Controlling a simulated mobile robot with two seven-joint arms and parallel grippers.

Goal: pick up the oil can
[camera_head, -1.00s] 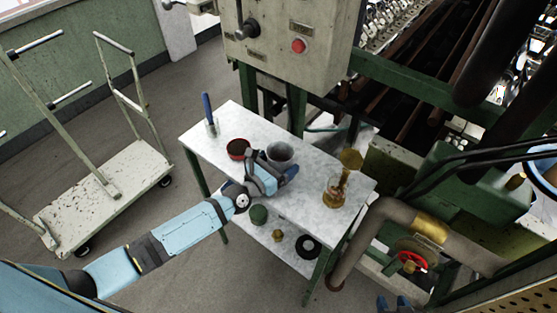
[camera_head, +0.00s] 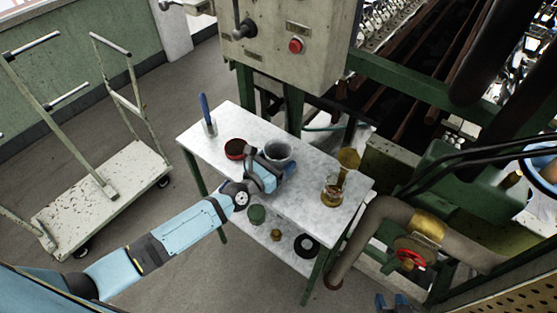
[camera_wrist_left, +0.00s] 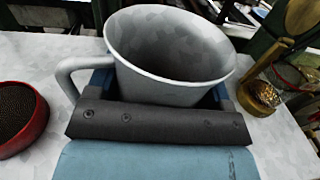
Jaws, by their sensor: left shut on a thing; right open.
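My left gripper (camera_head: 281,164) is shut on a grey, open-topped cup with a side handle (camera_head: 279,152), at the middle of the small table. In the left wrist view the cup (camera_wrist_left: 170,45) fills the space between the blue fingers, which are partly hidden behind it. Its handle points left, and its base is hidden. I cannot tell whether it touches the tabletop. I cannot surely recognise any vessel as an oil can. My right gripper (camera_head: 392,302) shows only as blue fingertips, apart, at the bottom edge, away from the table.
The white table (camera_head: 300,201) also bears a red-rimmed bowl (camera_head: 235,149), a holder with a blue-handled tool (camera_head: 207,112) and an amber jar (camera_head: 332,190) with a brass-coloured piece above. A pipe (camera_head: 365,235) runs at right.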

